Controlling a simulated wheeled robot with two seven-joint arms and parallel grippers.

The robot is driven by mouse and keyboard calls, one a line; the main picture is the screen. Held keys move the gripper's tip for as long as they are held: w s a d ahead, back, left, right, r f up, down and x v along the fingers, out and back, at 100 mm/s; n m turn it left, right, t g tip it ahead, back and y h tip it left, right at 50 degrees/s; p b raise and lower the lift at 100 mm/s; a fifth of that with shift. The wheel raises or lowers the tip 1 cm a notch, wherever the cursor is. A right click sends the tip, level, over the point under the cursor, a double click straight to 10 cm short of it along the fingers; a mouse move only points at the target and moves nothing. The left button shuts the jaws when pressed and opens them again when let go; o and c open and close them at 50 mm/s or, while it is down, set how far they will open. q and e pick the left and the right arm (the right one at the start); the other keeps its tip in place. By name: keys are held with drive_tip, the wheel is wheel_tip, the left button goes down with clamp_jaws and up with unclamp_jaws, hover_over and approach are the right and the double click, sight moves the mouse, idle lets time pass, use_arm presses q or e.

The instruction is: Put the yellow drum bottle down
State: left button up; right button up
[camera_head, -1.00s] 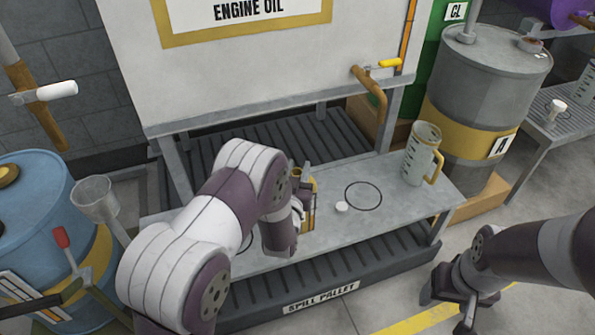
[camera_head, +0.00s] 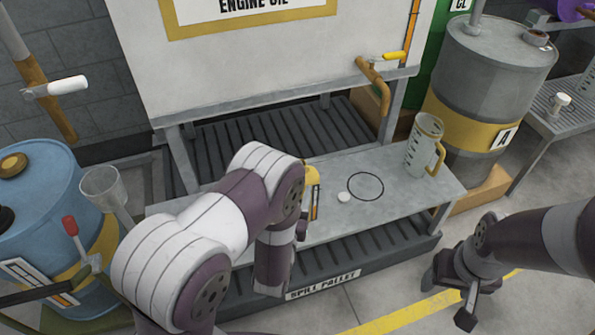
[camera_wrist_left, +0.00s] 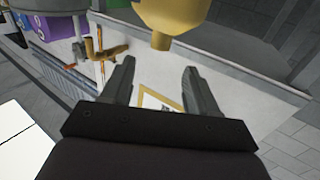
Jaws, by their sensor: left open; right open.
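The yellow drum bottle (camera_head: 313,190) stands on the grey bench (camera_head: 400,195), left of the black ring marking. My left arm hides part of it. A yellow body with a narrower neck, which looks like the same bottle (camera_wrist_left: 170,20), shows at the top of the left wrist view. My left gripper (camera_wrist_left: 156,82) is open, with nothing between its fingers. In the head view its fingers are mostly hidden by my arm. My right gripper (camera_head: 452,298) is open and empty, low at the right over the floor, away from the bench.
A small white cap (camera_head: 344,197) lies by the ring marking (camera_head: 366,186). A clear measuring jug (camera_head: 424,145) with a yellow handle stands at the bench's right end. A brass tap (camera_head: 372,72) hangs above the bench. A blue drum (camera_head: 35,205) with a funnel (camera_head: 101,184) is at left.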

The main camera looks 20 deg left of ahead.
use_arm(q)
drive_tip(key=s+a+r+m+g+h, duration=0.1)
drive_tip(key=s+a+r+g, duration=0.15)
drive_tip(key=s+g, duration=0.55)
drive_tip(key=s+a+r+g, duration=0.1)
drive_tip(key=s+r+g, duration=0.2)
drive_tip(key=s+g, duration=0.55)
wheel_tip(320, 180, up, 28)
drive_tip(key=p, duration=2.8)
drive_tip(key=shift+w+d, duration=0.2)
